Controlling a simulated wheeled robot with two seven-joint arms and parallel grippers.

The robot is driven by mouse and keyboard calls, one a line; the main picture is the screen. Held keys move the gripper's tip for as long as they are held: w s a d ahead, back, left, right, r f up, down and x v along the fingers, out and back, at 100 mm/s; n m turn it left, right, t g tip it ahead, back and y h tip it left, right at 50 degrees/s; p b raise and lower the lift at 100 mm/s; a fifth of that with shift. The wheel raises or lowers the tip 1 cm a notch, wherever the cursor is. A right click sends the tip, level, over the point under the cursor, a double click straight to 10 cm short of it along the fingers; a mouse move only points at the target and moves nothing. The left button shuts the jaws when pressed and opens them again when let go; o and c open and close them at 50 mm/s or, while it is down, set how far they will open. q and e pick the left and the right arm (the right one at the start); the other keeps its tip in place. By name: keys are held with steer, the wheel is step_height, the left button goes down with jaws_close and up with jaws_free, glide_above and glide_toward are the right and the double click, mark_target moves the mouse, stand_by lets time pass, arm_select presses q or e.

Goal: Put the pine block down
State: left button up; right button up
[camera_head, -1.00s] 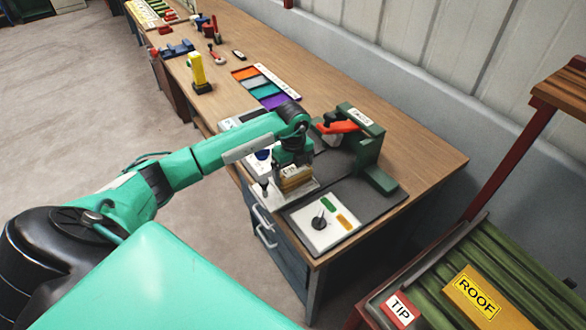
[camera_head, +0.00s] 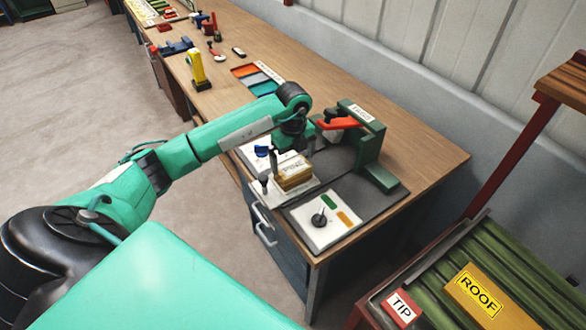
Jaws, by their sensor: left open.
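The pine block (camera_head: 295,172) is a small light-brown block with a label on its top. It sits on a pale plate at the near end of the bench, beside the green press. My left gripper (camera_head: 291,150) is open, just above and behind the block. Its fingers point down, and its far side is partly hidden by the wrist. I cannot tell whether a finger still touches the block. My right gripper is not in view.
The green press with a red handle (camera_head: 340,124) stands close to the right of my left gripper. A white panel with a black knob (camera_head: 320,221) lies in front. Coloured trays (camera_head: 247,71) and a yellow tool (camera_head: 198,70) stand farther along the bench.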

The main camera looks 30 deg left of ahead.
mark_target(293, 166)
arm_select(q)
step_height(293, 166, up, 8)
steer(key=b, duration=0.1)
steer(key=shift+b, duration=0.35)
steer(key=shift+f, duration=0.15)
